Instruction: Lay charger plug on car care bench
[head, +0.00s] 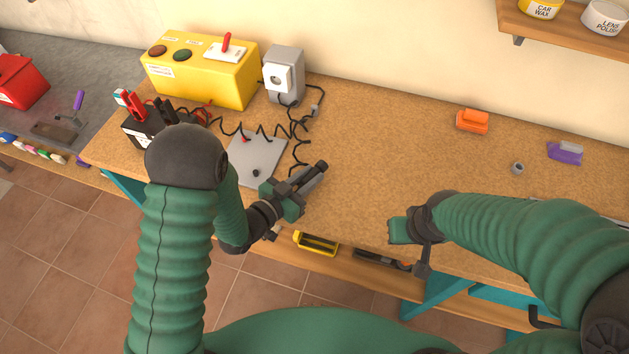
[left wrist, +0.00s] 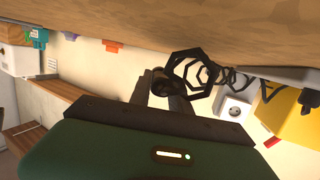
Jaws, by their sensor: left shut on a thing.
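My left gripper (head: 306,182) is shut on the black charger plug (head: 321,165), just above the front of the cork-topped bench (head: 390,150). In the left wrist view the dark plug (left wrist: 160,82) sits at the fingertips, with its coiled black cord (left wrist: 198,75) trailing away. In the head view the cord runs back towards a grey wall socket box (head: 284,76). I cannot tell whether the plug touches the bench top. My right gripper (head: 408,240) hangs at the bench's front edge; its fingers are mostly hidden.
A grey metal plate (head: 256,158) lies left of my left gripper. Behind it stand a yellow control box (head: 202,72) and a black battery (head: 145,128) with cables. An orange block (head: 472,121), a small grey nut (head: 517,168) and a purple brush (head: 565,153) lie right. The bench middle is clear.

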